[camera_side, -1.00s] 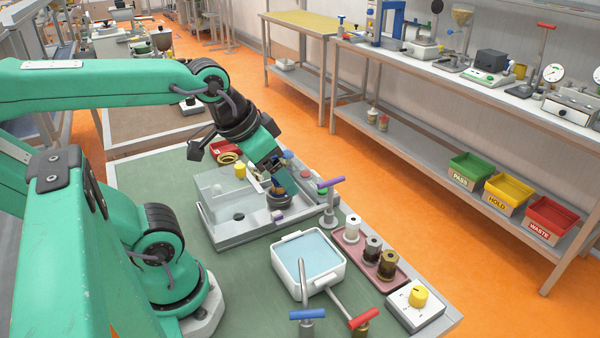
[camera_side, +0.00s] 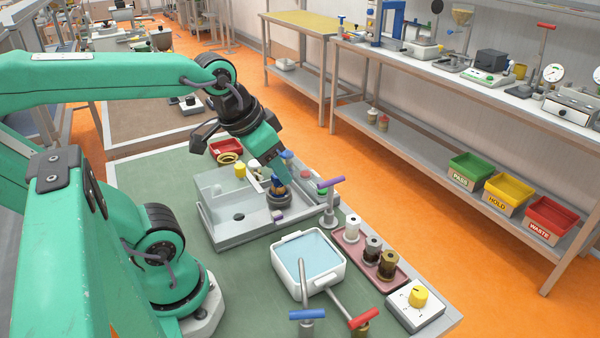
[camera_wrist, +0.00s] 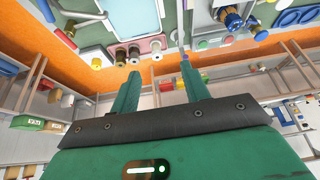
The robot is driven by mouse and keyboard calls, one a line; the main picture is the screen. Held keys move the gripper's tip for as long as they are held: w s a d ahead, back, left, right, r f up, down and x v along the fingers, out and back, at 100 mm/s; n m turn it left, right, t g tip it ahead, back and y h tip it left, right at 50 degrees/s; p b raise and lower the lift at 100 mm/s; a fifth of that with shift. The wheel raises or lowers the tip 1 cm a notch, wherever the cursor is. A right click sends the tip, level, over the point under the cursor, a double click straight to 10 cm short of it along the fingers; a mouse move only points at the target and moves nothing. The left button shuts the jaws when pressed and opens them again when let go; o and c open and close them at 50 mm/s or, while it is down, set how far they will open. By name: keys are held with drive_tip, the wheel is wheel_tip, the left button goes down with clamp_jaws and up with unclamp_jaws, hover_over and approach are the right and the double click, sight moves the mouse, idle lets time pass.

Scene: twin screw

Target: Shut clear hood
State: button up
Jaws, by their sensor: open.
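The grey twin-screw machine (camera_side: 247,231) stands on the green bench mat. A pale, see-through panel that looks like the clear hood (camera_side: 212,187) shows at its left part; I cannot tell how far it is open. My gripper (camera_side: 284,176) is over the machine's right end, close above and behind a dark round cup (camera_side: 279,200) with an amber and blue piece in it. In the wrist view my gripper (camera_wrist: 162,82) has its two green fingers apart with nothing between them. The amber and blue part (camera_wrist: 231,20) shows at upper right there. The hood is not clear in that view.
A white tub of blue liquid (camera_side: 309,264), a pink tray with several spools (camera_side: 371,253) and a purple-handled post (camera_side: 330,200) stand to the right. A red dish (camera_side: 226,149) is behind the machine.

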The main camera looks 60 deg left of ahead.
drive_tip(key=w+a+n+g, duration=0.2)
drive_tip(key=a+g, duration=0.1)
drive_tip(key=a, duration=0.6)
drive_tip(key=n+g, duration=0.1)
drive_tip(key=g, duration=0.1)
approach(240, 165)
drive_tip(key=shift+w+d+f, duration=0.25)
drive_tip(key=shift+d+f, duration=0.25)
drive_tip(key=shift+f, duration=0.05)
drive_tip(key=shift+s+a+f, duration=0.1)
drive_tip(key=shift+s+a, duration=0.15)
drive_tip(key=shift+a, duration=0.35)
drive_tip(key=shift+f, duration=0.1)
drive_tip(key=shift+f, duration=3.8)
clamp_jaws()
